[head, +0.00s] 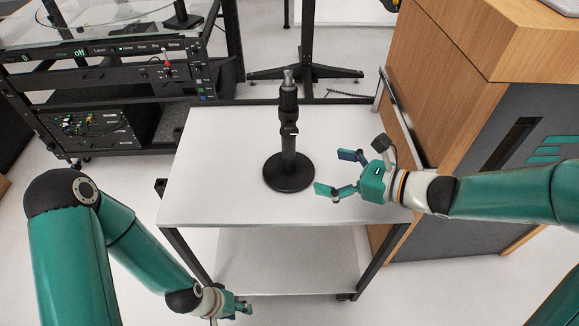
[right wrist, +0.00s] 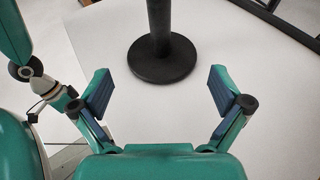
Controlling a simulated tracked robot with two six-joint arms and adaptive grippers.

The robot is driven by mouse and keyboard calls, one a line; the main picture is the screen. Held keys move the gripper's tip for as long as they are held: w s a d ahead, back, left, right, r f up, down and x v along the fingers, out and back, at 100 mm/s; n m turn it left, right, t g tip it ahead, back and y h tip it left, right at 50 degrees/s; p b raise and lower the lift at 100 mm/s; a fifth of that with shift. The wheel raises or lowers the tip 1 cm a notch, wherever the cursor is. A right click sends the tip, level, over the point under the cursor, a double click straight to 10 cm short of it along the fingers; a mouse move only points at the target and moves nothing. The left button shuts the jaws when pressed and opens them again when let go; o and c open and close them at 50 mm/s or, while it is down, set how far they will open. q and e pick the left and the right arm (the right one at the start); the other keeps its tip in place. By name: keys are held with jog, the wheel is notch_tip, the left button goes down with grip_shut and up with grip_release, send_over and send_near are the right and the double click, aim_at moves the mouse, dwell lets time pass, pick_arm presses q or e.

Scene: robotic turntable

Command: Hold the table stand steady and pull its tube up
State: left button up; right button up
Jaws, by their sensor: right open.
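The black table stand (head: 289,176) stands upright on the white cart top, with a round base, a tube (head: 288,102) and a silver tip. My right gripper (head: 336,172) is open and empty to the right of the stand, its fingers pointing at it and apart from it. In the right wrist view the stand's base (right wrist: 161,62) is ahead, between and beyond the two open fingers (right wrist: 160,95). The top of the stand is cut off there. My left gripper (head: 240,308) is low in front of the cart, below its top and away from the stand; its finger opening is too small to tell.
The white cart top (head: 225,150) is otherwise clear around the stand. A wooden cabinet (head: 440,80) with a metal rail stands close on the right. A black equipment rack (head: 110,75) stands at the back left. A lower shelf (head: 280,255) lies under the cart top.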

aim_at(294, 165)
jog(key=shift+f+b, duration=0.55)
jog(key=shift+f, duration=0.1)
jog(key=b+x, duration=0.3)
jog(key=x, duration=0.5)
jog(key=shift+w+a+f, duration=0.15)
jog(key=shift+w+f, duration=0.05)
jog(key=shift+w+a+f+b, duration=0.1)
jog(key=shift+w+a+b, duration=0.25)
jog(key=shift+a+b, duration=0.15)
